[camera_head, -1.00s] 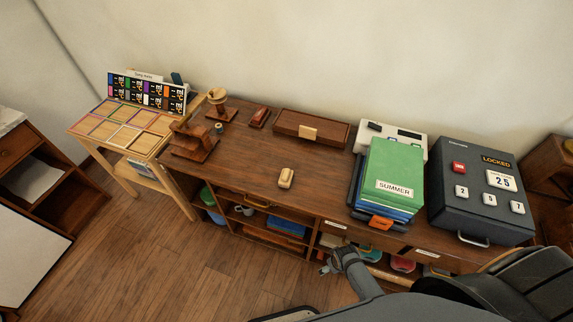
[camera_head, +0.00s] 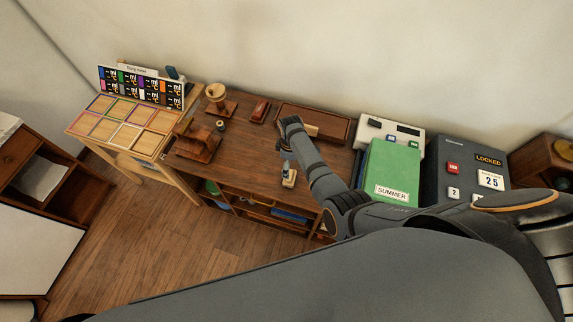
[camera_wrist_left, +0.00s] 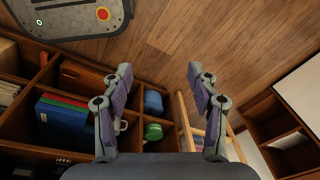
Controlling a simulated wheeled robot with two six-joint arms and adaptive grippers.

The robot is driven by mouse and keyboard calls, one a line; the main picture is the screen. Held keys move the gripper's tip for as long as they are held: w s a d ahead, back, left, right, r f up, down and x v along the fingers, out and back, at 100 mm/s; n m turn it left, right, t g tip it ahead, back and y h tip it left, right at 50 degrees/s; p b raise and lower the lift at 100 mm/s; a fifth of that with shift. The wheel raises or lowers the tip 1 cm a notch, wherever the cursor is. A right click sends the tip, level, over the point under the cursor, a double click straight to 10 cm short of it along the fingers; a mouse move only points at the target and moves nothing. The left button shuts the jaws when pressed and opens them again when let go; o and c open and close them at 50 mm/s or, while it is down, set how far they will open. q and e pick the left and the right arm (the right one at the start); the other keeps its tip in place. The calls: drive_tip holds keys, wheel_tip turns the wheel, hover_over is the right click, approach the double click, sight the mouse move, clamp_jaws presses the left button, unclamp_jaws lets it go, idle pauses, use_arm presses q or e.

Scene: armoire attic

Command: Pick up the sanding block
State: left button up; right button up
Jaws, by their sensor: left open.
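The sanding block (camera_head: 289,183) is a small tan block near the front edge of the wooden desk in the head view. My right gripper (camera_head: 287,169) points down at the block's back end and partly covers it. I cannot tell whether its fingers touch the block or how far apart they are. My left gripper (camera_wrist_left: 158,85) shows only in the left wrist view, open and empty, with its fingers wide apart. In that view it is in front of the desk's lower shelves, and the block is not seen.
A wooden tray (camera_head: 340,127), a red-topped item (camera_head: 260,110) and wooden stands (camera_head: 198,142) are behind and left. A green SUMMER binder (camera_head: 393,170) and a dark locked case (camera_head: 461,168) stand right. Shelves (camera_wrist_left: 78,75) hold folders and bowls.

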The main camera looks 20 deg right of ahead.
drive_tip(key=shift+w+a, duration=0.1)
drive_tip(key=shift+w, duration=0.15)
drive_tip(key=shift+s+f, duration=0.1)
drive_tip(key=shift+f, duration=0.05)
drive_tip(key=f+b, duration=0.1)
drive_tip(key=b, duration=0.1)
drive_tip(key=f+b, duration=0.3)
drive_tip(key=shift+s+f+b, duration=0.3)
drive_tip(key=shift+s+b, duration=0.05)
drive_tip(key=shift+b, duration=0.05)
drive_tip(key=shift+w+f, duration=0.1)
drive_tip(key=shift+f, duration=0.1)
drive_tip(key=shift+f+b, duration=0.5)
drive_tip(key=shift+b, duration=0.15)
wheel_tip(320, 180, down, 4)
drive_tip(key=b, duration=0.5)
drive_tip(key=shift+f, duration=0.1)
use_arm(q)
wheel_tip(320, 180, down, 12)
drive_tip(key=s, duration=0.1)
drive_tip(key=shift+s+r, duration=0.15)
drive_tip(key=shift+s, duration=0.15)
use_arm(e)
drive_tip(key=shift+r, duration=0.2)
drive_tip(key=shift+c, duration=0.4)
drive_tip(key=c, duration=1.2)
